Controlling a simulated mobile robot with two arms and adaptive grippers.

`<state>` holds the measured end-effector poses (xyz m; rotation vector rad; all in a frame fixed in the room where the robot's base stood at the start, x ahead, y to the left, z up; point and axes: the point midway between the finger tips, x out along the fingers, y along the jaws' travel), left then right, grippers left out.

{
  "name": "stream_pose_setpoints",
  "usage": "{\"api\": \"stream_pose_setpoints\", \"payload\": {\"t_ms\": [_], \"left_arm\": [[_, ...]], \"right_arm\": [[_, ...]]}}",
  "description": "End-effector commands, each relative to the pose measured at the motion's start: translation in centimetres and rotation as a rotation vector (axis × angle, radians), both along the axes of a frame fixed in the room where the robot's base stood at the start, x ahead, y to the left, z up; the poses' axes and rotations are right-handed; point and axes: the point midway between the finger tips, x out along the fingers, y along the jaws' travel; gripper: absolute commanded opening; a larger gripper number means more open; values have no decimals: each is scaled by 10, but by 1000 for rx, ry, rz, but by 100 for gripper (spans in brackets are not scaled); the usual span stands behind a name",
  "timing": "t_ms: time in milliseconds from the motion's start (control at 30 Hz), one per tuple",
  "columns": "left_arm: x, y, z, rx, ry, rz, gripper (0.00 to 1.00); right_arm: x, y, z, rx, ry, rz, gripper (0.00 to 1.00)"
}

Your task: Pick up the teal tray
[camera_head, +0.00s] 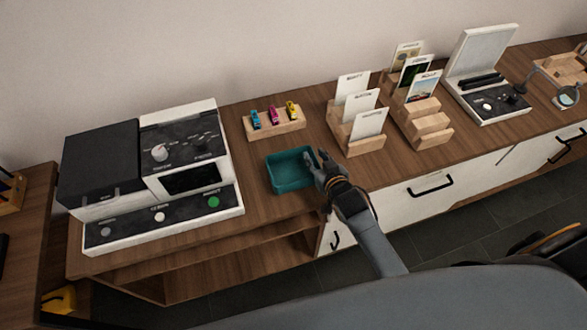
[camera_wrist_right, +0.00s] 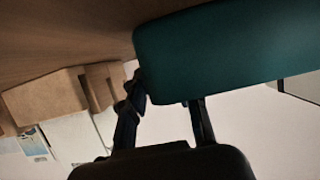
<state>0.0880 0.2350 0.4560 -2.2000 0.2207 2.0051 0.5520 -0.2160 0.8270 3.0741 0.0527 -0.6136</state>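The teal tray (camera_head: 290,171) is a small open box standing upright on the wooden counter, near its front edge. It looks empty. In the right wrist view its teal wall (camera_wrist_right: 235,50) fills the upper right. My right gripper (camera_head: 317,162) is at the tray's right end with its fingers apart. In the right wrist view the gripper (camera_wrist_right: 168,95) has one finger beside the tray's edge; the other finger's tip is hidden behind the tray. I cannot tell whether either finger touches it. My left gripper is not in view.
A black and white machine (camera_head: 160,165) stands left of the tray. Behind is a wooden block (camera_head: 262,128) with small colored items. Wooden card holders (camera_head: 355,143) stand to the right, then a white lidded device (camera_head: 487,95). Counter between tray and machine is bare.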

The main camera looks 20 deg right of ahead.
Motion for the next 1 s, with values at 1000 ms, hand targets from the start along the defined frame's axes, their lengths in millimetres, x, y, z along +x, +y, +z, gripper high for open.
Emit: {"api": "stream_pose_setpoints", "payload": {"t_ms": [1000], "left_arm": [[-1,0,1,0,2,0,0]], "right_arm": [[6,0,6,1,-4,1,0]]}}
